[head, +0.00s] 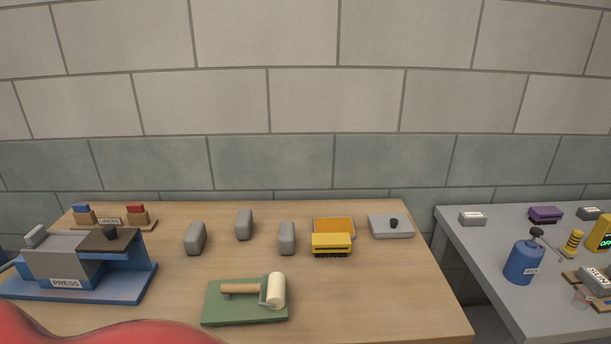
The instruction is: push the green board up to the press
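The green board (225,311) lies flat on the wooden table near its front, right of the press. A roller with a wooden handle and pale head (275,290) lies on it. The press (65,265), grey on a blue base and labelled PRESS, stands at the table's left side. A strip of bare wood separates the board from the press's blue base. Neither gripper shows in the head view.
Several grey blocks (196,238) stand behind the board, with a yellow item (331,243) and a grey lidded box (391,225) to their right. A labelled rack (108,221) is behind the press. A grey table (490,260) stands at right, across a gap. A red rounded shape covers the lower left.

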